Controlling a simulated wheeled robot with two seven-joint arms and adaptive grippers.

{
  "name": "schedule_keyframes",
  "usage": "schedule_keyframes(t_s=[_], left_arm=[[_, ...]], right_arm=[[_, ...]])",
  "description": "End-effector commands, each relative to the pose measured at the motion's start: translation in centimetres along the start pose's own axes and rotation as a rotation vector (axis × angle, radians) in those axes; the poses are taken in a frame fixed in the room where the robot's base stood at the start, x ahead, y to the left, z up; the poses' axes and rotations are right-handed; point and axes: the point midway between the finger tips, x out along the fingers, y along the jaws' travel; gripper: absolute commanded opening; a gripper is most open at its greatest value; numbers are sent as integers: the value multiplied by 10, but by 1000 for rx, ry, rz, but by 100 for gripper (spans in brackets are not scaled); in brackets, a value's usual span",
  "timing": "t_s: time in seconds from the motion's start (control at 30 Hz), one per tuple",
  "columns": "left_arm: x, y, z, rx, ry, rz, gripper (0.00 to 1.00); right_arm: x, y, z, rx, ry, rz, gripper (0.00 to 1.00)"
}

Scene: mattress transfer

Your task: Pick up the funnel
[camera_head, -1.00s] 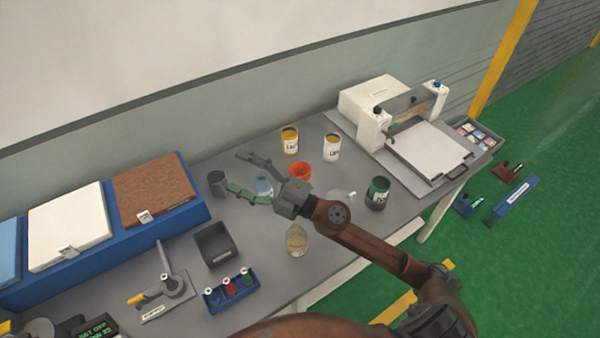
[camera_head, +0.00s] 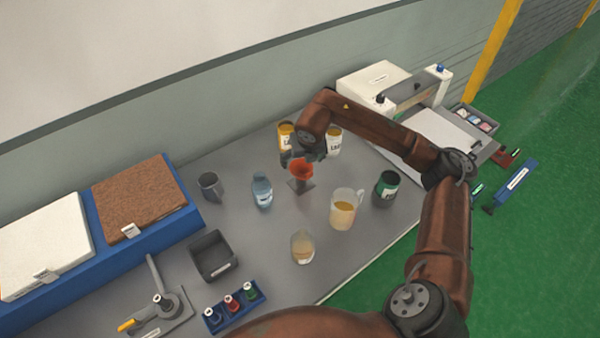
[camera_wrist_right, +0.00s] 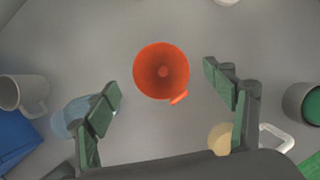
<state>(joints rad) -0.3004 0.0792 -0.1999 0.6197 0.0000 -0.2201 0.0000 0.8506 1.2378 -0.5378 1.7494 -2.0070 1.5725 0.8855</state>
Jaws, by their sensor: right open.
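My left gripper is out of view.

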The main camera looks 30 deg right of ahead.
Motion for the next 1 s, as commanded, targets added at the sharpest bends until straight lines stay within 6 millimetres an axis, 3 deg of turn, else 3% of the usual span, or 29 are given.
schedule_keyframes(t_s=[0.27, 0.5, 0.77, 1.0], left_arm=[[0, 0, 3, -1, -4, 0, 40], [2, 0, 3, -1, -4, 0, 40], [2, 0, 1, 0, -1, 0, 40], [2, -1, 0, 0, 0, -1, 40]], right_arm=[[26, 1, -7, -2, 4, 3, 76], [59, 3, -11, -4, 4, 5, 76], [62, 4, -10, -6, 2, 6, 76], [62, 4, -10, -6, 2, 6, 59]])
